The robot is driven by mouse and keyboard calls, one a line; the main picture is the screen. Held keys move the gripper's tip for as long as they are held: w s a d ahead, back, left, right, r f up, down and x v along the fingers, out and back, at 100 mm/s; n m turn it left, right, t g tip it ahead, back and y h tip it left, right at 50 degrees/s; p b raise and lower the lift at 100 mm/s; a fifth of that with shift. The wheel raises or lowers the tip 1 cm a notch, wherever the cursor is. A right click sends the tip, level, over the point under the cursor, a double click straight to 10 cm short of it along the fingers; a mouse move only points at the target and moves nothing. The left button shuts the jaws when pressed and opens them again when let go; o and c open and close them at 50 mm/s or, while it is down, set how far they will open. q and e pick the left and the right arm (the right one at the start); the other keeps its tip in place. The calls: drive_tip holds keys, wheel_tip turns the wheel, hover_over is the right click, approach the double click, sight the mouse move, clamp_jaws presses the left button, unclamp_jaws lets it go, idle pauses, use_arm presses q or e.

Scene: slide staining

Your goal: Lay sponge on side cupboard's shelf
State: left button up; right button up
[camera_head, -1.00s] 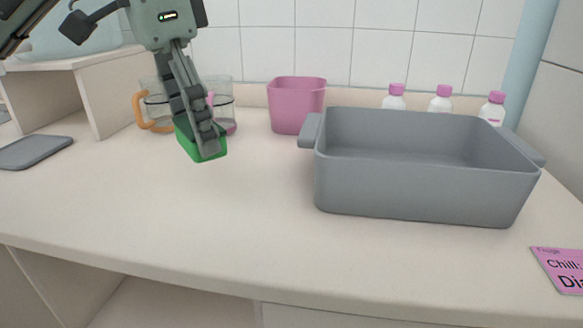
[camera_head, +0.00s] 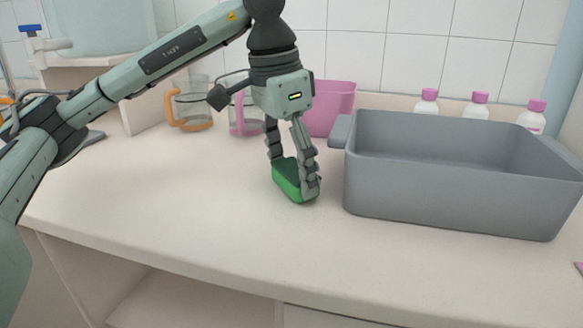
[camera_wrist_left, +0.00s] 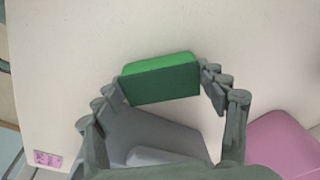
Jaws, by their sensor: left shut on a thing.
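The green sponge (camera_head: 288,182) is between the fingers of my left gripper (camera_head: 294,180), over the counter and left of the grey bin. In the left wrist view the sponge (camera_wrist_left: 160,80) sits between both fingers of the left gripper (camera_wrist_left: 163,85). The gripper is shut on it. I cannot tell how far the sponge is above the counter. An open cupboard shelf (camera_head: 185,302) shows below the counter's front edge at the lower left. My right gripper is not in view.
A large grey bin (camera_head: 450,190) stands on the right of the counter (camera_head: 190,215). A pink container (camera_head: 335,105), two glass mugs (camera_head: 190,105) and several pink-capped bottles (camera_head: 476,106) stand at the back. The counter's front left is clear.

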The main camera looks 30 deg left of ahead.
use_arm(q)
drive_tip(key=shift+f, duration=0.15)
drive_tip(key=o, duration=1.2)
